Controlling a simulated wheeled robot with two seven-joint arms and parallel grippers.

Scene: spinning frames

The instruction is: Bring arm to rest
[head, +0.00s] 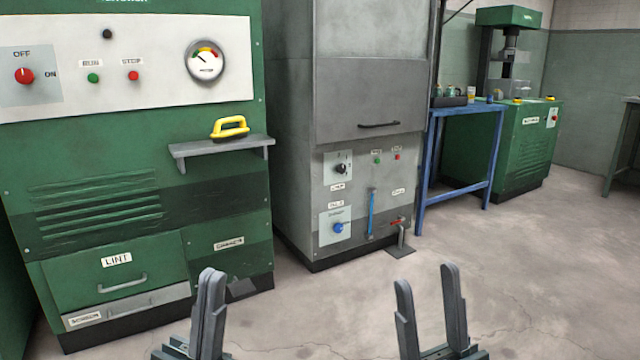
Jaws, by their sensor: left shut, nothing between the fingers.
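My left gripper (209,300) is at the bottom of the head view, left of centre, with its fingers together and nothing between them. My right gripper (429,290) is at the bottom, right of centre. Its fingers stand apart with bare floor showing between them, so it is open and empty. Both grippers point up in the picture, apart from each other, and touch nothing that I can see. The arms behind them are mostly below the frame.
A green machine (110,170) with a LINT drawer (118,275) stands at left. A grey cabinet (372,100) stands mid-view. A blue table (462,114) and green press (525,140) are behind. The right floor (560,270) is clear.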

